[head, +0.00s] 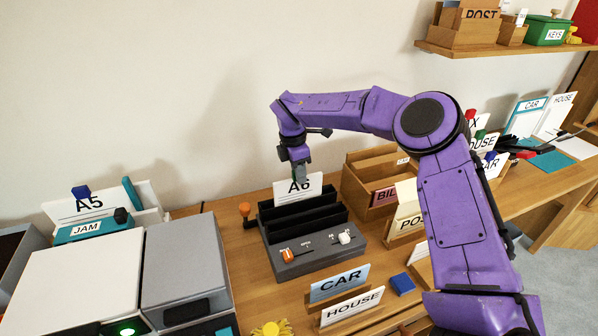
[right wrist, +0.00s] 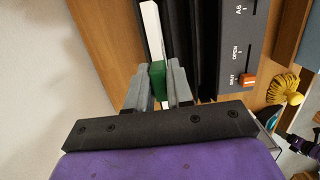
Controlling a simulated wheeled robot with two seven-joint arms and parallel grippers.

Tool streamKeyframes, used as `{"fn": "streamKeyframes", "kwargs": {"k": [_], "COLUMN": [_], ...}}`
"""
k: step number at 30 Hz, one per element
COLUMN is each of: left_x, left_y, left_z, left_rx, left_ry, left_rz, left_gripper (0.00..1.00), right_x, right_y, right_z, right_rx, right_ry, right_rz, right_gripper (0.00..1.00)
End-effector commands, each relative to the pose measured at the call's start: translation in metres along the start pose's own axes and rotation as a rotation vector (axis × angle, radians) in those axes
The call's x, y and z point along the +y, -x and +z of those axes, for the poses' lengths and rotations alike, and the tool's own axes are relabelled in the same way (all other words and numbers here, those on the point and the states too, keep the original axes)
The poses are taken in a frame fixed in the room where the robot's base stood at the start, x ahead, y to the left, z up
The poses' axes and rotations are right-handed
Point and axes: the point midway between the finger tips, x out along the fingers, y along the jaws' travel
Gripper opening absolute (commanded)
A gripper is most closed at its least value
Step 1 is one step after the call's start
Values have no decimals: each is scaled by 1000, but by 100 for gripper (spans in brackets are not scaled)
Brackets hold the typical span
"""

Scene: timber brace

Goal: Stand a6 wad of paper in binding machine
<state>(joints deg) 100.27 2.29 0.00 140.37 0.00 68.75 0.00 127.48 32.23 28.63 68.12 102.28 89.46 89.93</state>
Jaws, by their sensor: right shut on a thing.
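The white A6 wad of paper (head: 297,190) stands upright at the rear of the binding machine (head: 310,264), a grey body with black upright walls. Its lower edge is hidden behind the black rear wall, so I cannot tell whether it rests in the slot. In the right wrist view the wad (right wrist: 153,33) runs beside the machine's black walls (right wrist: 205,40). My right gripper (head: 301,174) is above the wad's top edge. Its fingers (right wrist: 158,88) are shut on a green grip (right wrist: 157,79) at the wad's edge. My left gripper is not in view.
A wooden BILL box (head: 372,207) stands close right of the machine. CAR (head: 339,284) and HOUSE (head: 352,306) cards stand in front. A white and grey machine (head: 80,283) and an A5 stack (head: 90,206) are at left. An orange-topped peg (head: 245,210) stands left of the binding machine.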

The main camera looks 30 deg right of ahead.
Motion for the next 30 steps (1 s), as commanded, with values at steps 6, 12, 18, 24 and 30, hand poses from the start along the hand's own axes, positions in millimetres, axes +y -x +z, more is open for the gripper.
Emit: {"fn": "streamKeyframes", "kwargs": {"k": [6,12,18,24,30], "left_x": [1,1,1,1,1], "left_y": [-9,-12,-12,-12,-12], "left_z": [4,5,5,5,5], "left_rx": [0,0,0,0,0], "left_ry": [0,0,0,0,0], "left_rz": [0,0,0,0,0], "left_gripper": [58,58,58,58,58], "right_x": [0,0,0,0,0], "right_y": [-11,-15,-14,-14,-14], "right_z": [-1,-2,-2,-2,-2], "right_rx": [0,0,0,0,0], "right_ry": [0,0,0,0,0], "right_rz": [0,0,1,1,0], "right_gripper": [0,0,28,51,76]}}
